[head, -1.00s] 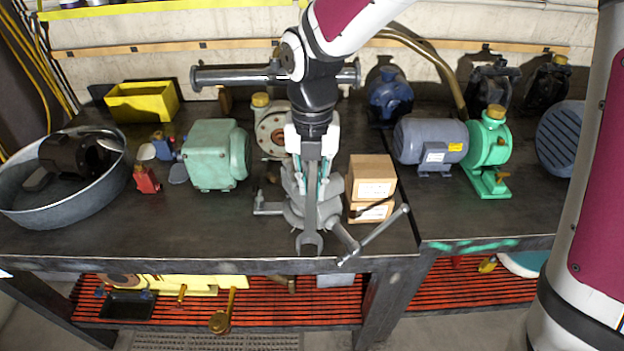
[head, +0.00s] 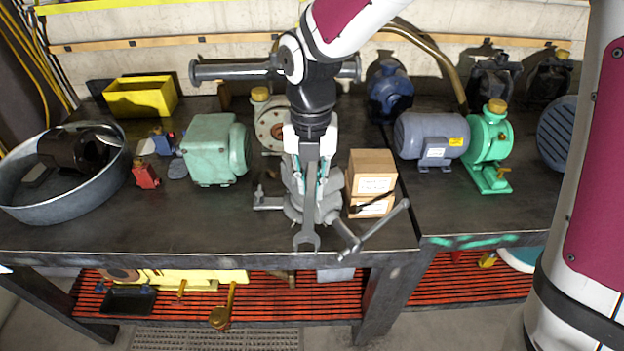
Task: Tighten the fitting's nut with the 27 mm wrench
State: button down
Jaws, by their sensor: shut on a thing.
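My gripper (head: 311,170) points down in front of the grey bench vise (head: 295,205) near the front edge of the bench. It is shut on a grey wrench (head: 308,215), which hangs down with its open jaw (head: 307,241) at the lower end, over the front of the vise in the picture. The size mark on the wrench cannot be read. I cannot make out the fitting or its nut. My gripper and the wrench cover much of the vise, and whether the wrench touches anything is unclear.
The vise handle (head: 376,229) juts right over the bench edge. Cardboard boxes (head: 371,170) are stacked close right of the vise. A green motor (head: 212,155) and a round metal tub (head: 58,210) stand left. The bench front (head: 200,228) between tub and vise is clear.

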jog(key=shift+w+a+m, duration=0.25)
jog(key=shift+a+m, duration=0.65)
jog(key=shift+a, duration=0.2)
jog(key=shift+a, duration=0.1)
jog(key=shift+w+a+m+b, duration=0.2)
jog(key=shift+w+a+m, duration=0.05)
jog(key=shift+a+m, duration=0.3)
jog(key=shift+w+a+m+b, duration=0.2)
jog(key=shift+a+m, duration=0.3)
jog(key=shift+m, duration=0.05)
jog(key=shift+w+a+m+b, duration=0.2)
jog(key=shift+w+a+m, duration=0.15)
jog(key=shift+a+m, duration=0.2)
jog(key=shift+w+a+m+b, duration=0.15)
jog(key=shift+w+a+m, duration=0.15)
jog(key=shift+a+m, duration=0.25)
